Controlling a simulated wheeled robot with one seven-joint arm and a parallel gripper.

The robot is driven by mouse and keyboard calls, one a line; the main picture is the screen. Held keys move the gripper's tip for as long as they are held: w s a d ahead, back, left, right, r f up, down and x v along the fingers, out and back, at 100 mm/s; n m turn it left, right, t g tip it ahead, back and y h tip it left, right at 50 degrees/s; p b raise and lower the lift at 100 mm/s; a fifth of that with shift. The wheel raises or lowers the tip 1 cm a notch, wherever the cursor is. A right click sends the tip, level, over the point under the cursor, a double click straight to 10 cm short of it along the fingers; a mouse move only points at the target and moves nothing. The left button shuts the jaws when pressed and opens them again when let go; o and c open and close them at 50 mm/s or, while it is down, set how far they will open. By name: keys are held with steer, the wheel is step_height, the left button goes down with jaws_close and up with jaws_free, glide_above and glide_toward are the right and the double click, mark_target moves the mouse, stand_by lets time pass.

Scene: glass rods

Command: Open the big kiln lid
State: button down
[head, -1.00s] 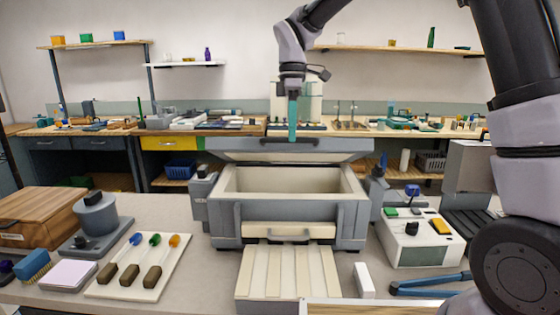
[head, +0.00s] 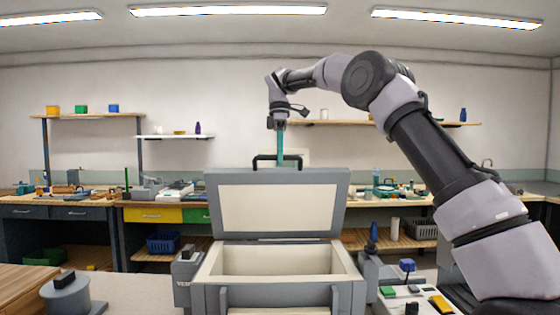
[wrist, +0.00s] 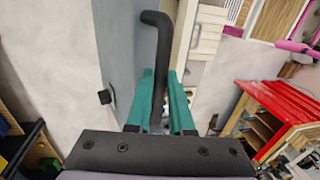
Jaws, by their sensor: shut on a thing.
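The big kiln (head: 212,272) stands on the bench in the middle of the head view. Its grey lid (head: 340,205) with a cream inner face is tilted up nearly upright at the back, and the cream-lined chamber (head: 280,260) is open to view. The black lid handle (head: 262,163) is at the lid's top edge and also shows in the wrist view (wrist: 158,50). My gripper (head: 280,155) has teal fingers and reaches down to this handle. In the wrist view my gripper (wrist: 160,95) has its fingers on both sides of the handle bar, shut on it.
A grey round pot (head: 66,295) and a wooden box (head: 22,288) stand left of the kiln. A pale device with coloured buttons (head: 415,300) is at the right. Shelves and a back bench (head: 150,204) line the wall behind the lid.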

steer(key=shift+w+d+f, duration=0.1)
steer(key=shift+w+f, duration=0.1)
steer(key=shift+w, duration=0.3)
steer(key=c, duration=0.8)
jaws_free()
steer(key=shift+w, duration=0.1)
steer(key=shift+r, duration=0.1)
